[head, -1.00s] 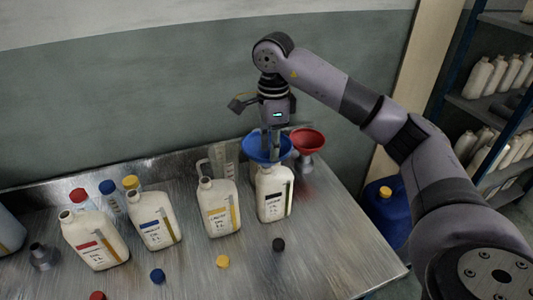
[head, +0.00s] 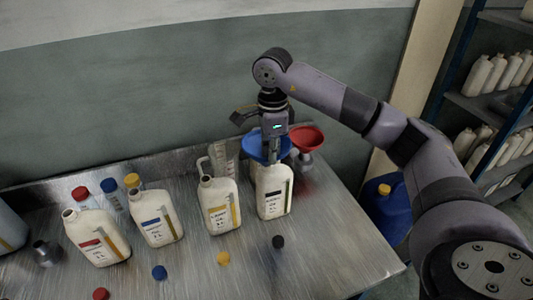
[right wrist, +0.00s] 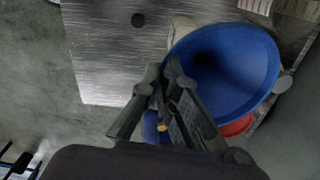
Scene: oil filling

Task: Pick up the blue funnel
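The blue funnel (head: 255,148) sits mouth up over the black-label bottle (head: 273,192) at the right end of the bottle row. My right gripper (head: 275,157) points down at the funnel from above. In the right wrist view the gripper's fingertips (right wrist: 166,72) are at the left side of the funnel's wide rim (right wrist: 225,70), with a narrow gap between them. One finger overlaps the funnel; the other is outside it. I see no clear grip on the rim. The funnel's spout is hidden. My left gripper is not in view.
A red funnel (head: 306,138) stands close to the right of the blue one. A clear measuring jug (head: 224,158) and several white oil bottles stand to the left. Loose caps lie in front. A blue canister (head: 390,208) stands beyond the table's right edge.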

